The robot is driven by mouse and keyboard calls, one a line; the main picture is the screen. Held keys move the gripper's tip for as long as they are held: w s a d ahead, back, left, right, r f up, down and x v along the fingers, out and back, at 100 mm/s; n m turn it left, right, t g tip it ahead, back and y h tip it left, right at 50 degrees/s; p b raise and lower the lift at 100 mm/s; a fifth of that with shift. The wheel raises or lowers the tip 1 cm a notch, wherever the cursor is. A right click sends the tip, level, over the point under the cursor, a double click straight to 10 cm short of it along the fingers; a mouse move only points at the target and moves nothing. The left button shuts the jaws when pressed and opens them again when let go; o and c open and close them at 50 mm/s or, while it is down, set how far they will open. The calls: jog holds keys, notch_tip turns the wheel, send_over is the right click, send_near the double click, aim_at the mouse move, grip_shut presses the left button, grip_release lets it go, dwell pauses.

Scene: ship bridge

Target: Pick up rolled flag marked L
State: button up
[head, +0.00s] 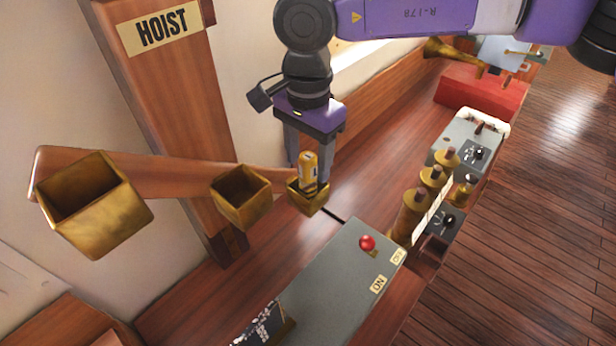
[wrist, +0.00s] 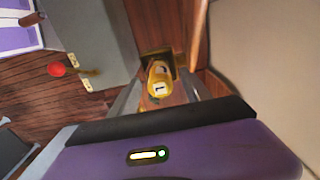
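A yellow rolled flag (head: 309,168) stands upright in the small brass box (head: 308,200) at the right end of the wooden arm. It also shows in the wrist view (wrist: 160,78), with a white label bearing a dark mark that may be an L. My gripper (head: 312,165) points down over this box, open, with its fingers on either side of the flag. In the wrist view, gaps show between the flag and both fingers (wrist: 158,100). The flag's lower part is hidden inside the box.
Two other brass boxes (head: 95,205) (head: 241,197) on the arm look empty. The HOIST post (head: 165,100) rises behind. Several brass cylinders (head: 411,215) stand to the right.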

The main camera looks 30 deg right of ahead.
grip_shut()
